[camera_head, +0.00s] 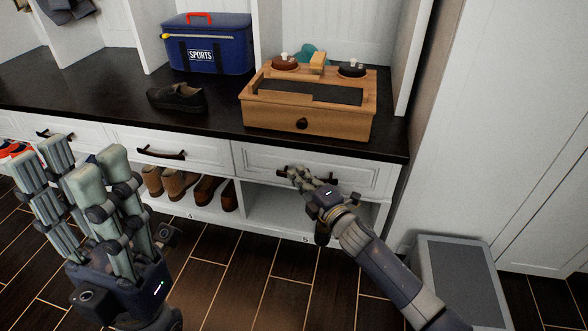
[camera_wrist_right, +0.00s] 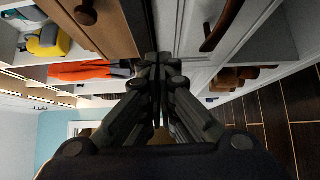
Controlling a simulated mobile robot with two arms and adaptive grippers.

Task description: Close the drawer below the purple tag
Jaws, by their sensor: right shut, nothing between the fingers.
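White drawers run under the dark bench top in the head view. The right drawer (camera_head: 258,160) has a dark handle, partly hidden by my right gripper (camera_head: 300,175). The middle drawer (camera_head: 205,146) has a dark bar handle (camera_head: 161,153) and looks flush. I cannot tell whether the right drawer is flush or slightly out. No purple tag is visible. My right gripper is shut and empty at the right drawer's front; contact is unclear. The right wrist view shows its closed fingers (camera_wrist_right: 160,68) beside a handle (camera_wrist_right: 222,25). My left gripper (camera_head: 70,165) is raised, open and empty, at the left.
On the bench top (camera_head: 110,97) are a blue sports bag (camera_head: 205,50), a dark shoe (camera_head: 177,99) and a wooden shoe-care box (camera_head: 275,112) with a knob. Brown shoes (camera_head: 172,184) stand in a cubby below. A grey box (camera_head: 452,275) stands at the right.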

